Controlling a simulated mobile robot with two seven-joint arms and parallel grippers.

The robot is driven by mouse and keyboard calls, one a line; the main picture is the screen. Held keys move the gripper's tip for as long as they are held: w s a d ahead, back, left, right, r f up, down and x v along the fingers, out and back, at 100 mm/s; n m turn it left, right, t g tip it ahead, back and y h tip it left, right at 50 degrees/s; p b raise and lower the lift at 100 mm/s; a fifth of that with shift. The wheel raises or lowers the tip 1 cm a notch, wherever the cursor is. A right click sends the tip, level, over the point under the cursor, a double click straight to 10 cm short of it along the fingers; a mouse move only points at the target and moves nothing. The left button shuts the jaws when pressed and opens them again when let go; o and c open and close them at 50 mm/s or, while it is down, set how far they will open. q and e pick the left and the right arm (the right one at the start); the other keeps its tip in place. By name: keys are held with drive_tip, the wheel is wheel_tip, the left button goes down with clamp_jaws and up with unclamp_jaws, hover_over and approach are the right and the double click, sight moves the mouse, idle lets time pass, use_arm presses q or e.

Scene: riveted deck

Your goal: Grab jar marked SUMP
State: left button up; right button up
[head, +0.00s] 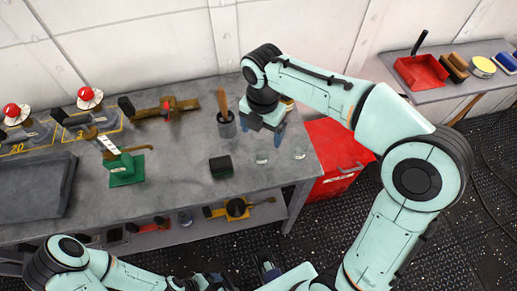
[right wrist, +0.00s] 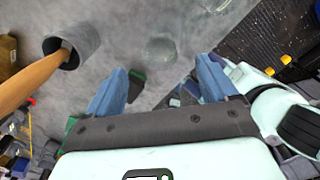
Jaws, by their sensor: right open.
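Two small clear glass jars stand on the grey bench: one left (head: 262,158) and one right (head: 299,153). No marking is legible on either, so I cannot tell which is SUMP. My right gripper (head: 262,130) is open and empty, pointing down above the bench behind the left jar. In the right wrist view its blue fingers (right wrist: 161,84) are spread, with one clear jar (right wrist: 159,48) beyond them and another (right wrist: 213,5) at the top edge. My left gripper (head: 213,281) is only partly seen at the bottom edge; its jaws are unclear.
A grey cup with a wooden handle (head: 226,127) stands close left of my right gripper. A dark green-black block (head: 220,167) lies left of the jars. A green tool (head: 126,168) and brass valve (head: 167,107) are farther left. A red cabinet (head: 333,160) stands right of the bench.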

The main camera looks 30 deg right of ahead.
sight(261, 152)
drive_tip(key=f+b, duration=0.1)
drive_tip(key=f, duration=0.9)
drive_tip(key=shift+a+f, duration=0.1)
drive_tip(key=shift+a, duration=0.1)
drive_tip(key=c, duration=1.2)
